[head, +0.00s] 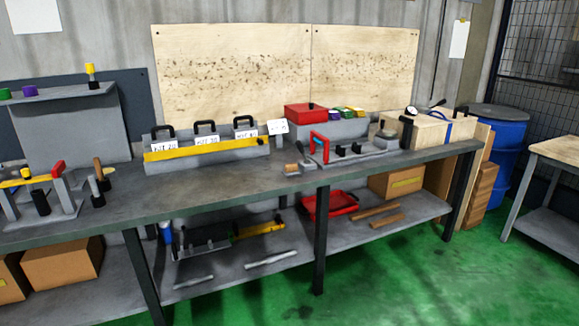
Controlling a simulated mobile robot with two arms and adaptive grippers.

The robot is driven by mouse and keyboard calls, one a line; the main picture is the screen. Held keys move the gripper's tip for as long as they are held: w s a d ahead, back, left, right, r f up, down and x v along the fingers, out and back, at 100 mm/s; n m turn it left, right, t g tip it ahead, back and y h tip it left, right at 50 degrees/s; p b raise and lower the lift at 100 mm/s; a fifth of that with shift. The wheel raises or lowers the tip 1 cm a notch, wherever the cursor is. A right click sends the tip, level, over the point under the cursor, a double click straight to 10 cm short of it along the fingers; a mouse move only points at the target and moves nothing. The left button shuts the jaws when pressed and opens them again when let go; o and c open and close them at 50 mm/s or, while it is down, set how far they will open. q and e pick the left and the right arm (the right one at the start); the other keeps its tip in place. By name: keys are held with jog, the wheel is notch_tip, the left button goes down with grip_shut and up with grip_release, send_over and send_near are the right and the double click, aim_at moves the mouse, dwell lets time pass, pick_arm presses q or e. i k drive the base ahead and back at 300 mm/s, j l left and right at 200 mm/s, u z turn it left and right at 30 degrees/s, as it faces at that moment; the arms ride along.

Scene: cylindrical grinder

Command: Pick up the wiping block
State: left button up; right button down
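A small block with a brown top and grey lower part (291,169) sits near the front edge of the grey workbench (215,186), right of the middle of the head view. It may be the wiping block, but it is too small to be sure. A small pale piece touches or adjoins its right side; I cannot tell if it is part of it. Neither of my grippers is in view, and nothing is seen touching the block.
Right of the block stands a grey fixture (362,153) with a red handle. Behind are a kit rack with a yellow bar (205,150) and a red box (306,112). Bench legs and a lower shelf (225,267) stand below. Green floor (390,280) in front is clear.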

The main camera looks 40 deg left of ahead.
aim_at(291, 169)
jog(key=j+u, duration=0.2)
jog(key=u, duration=0.15)
jog(key=j+u, duration=0.2)
jog(key=u, duration=0.2)
jog(key=j+u, duration=0.2)
jog(key=u, duration=0.15)
jog(key=z, duration=2.2)
jog(key=u, duration=2.2)
jog(key=i+u, duration=0.1)
jog(key=i, duration=0.15)
jog(key=l, duration=0.05)
